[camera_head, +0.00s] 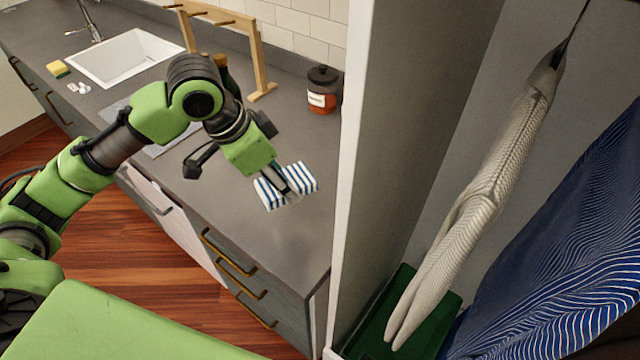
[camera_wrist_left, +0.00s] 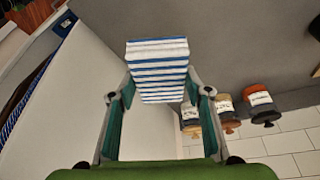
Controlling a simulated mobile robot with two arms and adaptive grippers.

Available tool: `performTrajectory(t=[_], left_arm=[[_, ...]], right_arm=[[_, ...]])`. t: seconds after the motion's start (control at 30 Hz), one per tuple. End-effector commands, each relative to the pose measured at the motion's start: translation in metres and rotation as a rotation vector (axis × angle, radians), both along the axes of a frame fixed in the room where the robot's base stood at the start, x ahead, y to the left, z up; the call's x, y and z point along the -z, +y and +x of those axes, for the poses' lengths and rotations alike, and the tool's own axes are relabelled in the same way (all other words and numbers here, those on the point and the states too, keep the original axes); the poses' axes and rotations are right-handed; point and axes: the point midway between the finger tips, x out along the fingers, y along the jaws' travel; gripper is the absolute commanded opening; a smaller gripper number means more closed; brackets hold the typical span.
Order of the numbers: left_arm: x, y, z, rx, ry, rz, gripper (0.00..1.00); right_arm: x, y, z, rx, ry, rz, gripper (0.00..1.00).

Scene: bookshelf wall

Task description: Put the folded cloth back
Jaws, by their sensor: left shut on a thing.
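The folded cloth (camera_head: 300,180), white with blue stripes, is over the grey counter near the tall cabinet's side panel. My left gripper (camera_head: 276,184) is shut on it. In the left wrist view the cloth (camera_wrist_left: 158,62) is between the two fingers of the left gripper (camera_wrist_left: 160,90), its striped layers facing the camera. I cannot tell whether its underside touches the counter. My right gripper is not in view.
The white cabinet panel (camera_head: 352,150) stands right of the cloth; behind it hang a pale garment (camera_head: 480,200) and a blue striped one (camera_head: 570,240). A dark jar (camera_head: 322,90), wooden rack (camera_head: 262,65) and sink (camera_head: 125,55) are farther back. The counter front (camera_head: 235,205) is clear.

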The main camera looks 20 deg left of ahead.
Motion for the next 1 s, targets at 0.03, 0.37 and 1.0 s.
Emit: performTrajectory(t=[0.03, 0.37, 1.0], left_arm=[[0.002, -0.005, 0.011, 0.0, 0.002, -0.004, 0.28], [0.047, -0.026, 0.083, -0.002, 0.006, 0.0, 0.28], [0.119, -0.035, 0.118, -0.002, 0.0, 0.002, 0.28]], right_arm=[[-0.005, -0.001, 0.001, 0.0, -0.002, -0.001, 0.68], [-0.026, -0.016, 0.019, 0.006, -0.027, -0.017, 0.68], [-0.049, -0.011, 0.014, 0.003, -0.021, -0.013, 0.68]])
